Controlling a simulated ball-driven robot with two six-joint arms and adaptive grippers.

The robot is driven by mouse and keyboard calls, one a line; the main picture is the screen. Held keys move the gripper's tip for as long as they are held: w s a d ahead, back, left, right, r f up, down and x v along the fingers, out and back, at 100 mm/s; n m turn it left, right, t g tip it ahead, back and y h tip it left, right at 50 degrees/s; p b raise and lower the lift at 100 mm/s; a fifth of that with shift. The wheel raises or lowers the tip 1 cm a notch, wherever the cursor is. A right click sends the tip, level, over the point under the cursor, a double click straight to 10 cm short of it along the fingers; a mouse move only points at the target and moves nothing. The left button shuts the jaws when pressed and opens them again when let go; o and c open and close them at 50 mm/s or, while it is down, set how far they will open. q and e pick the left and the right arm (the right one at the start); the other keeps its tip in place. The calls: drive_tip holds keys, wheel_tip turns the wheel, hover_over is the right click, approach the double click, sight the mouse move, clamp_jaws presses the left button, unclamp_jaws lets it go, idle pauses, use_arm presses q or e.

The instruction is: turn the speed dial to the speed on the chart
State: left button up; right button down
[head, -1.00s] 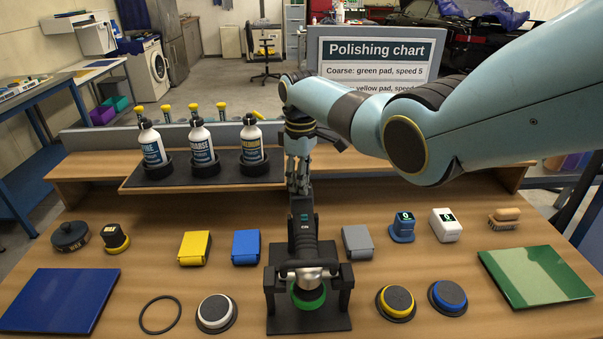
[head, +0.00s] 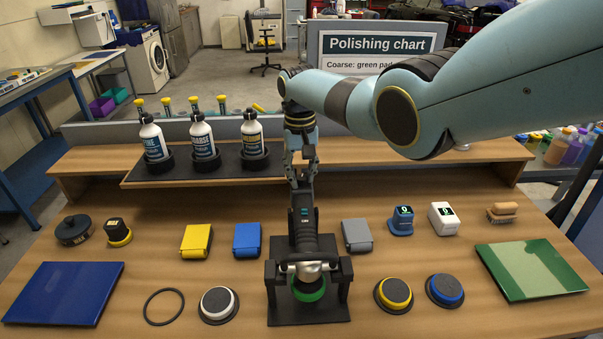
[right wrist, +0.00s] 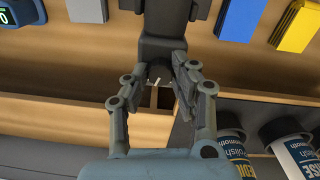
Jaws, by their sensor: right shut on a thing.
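The black polisher (head: 303,222) rests in a dark stand (head: 310,315) at the table's middle, with a green pad (head: 309,291) underneath at the near end. My right gripper (head: 301,178) comes down at the far end of its handle. In the right wrist view the fingers (right wrist: 153,92) are closed around the speed dial (right wrist: 158,71), a small dark knob with a light mark at the handle's end. The dial's numbers are not legible. My left gripper is not in view.
Three white bottles (head: 201,138) stand on a raised dark tray behind. Yellow (head: 196,241), blue (head: 247,239) and grey (head: 357,236) blocks flank the polisher. Loose pads, including a white one (head: 218,304) and a yellow one (head: 394,294), lie in front.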

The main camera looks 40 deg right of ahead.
sight(301, 177)
drive_tip(key=m, duration=0.4)
drive_tip(key=shift+m, duration=0.7)
drive_tip(key=c, duration=1.1)
unclamp_jaws()
drive_tip(key=shift+r, duration=0.1)
wheel_tip(301, 177, up, 12)
drive_tip(key=shift+w+f, duration=0.1)
drive_tip(key=shift+w, duration=0.05)
